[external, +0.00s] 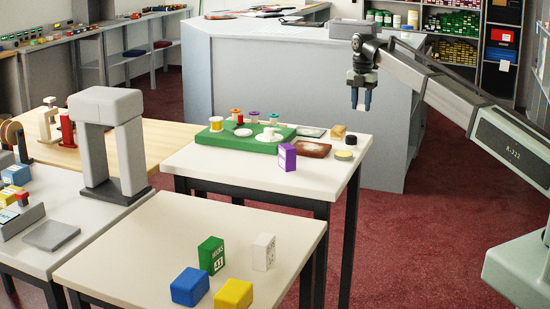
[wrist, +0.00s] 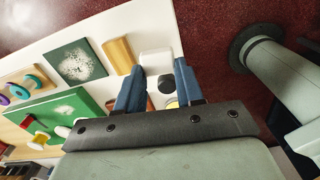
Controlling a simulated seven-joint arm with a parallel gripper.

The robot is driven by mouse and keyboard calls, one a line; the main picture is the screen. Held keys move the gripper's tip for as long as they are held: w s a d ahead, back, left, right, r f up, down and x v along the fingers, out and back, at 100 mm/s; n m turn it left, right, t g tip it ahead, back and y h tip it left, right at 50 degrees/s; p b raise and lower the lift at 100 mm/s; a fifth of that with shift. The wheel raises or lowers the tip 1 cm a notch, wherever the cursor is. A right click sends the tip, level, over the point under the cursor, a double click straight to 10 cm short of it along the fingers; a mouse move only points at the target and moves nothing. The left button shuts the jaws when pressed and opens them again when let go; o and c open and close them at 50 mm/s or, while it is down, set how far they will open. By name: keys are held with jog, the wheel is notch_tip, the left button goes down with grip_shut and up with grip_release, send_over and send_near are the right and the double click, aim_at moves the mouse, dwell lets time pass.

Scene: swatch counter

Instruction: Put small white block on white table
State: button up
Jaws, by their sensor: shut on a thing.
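My gripper (external: 361,97) hangs in the air at the upper right, beyond the middle white table (external: 225,170) in the picture. Its blue fingers point down. In the wrist view, my gripper (wrist: 160,82) is shut on a small white block (wrist: 156,62), which shows between the fingertips. I cannot make out the block in the external view, where the fingers hide it. The white tabletop (wrist: 95,22) lies below in the wrist view. A second white table (external: 130,250) stands in front.
The middle table bears a green board (external: 225,139), a purple box (external: 287,157), a brown tray (external: 307,149) and a wooden block (external: 338,132). The front table holds blue (external: 190,287), yellow (external: 233,295), green (external: 211,255) and white (external: 264,252) boxes; its left part is clear.

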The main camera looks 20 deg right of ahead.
aim_at(359, 140)
jog(key=shift+n, duration=0.5)
jog(key=shift+f, duration=5)
jog(key=shift+f, duration=0.2)
jog(key=o, duration=1)
jog(key=shift+r, duration=0.15)
notch_tip(359, 140, up, 12)
jog(key=shift+r, duration=0.1)
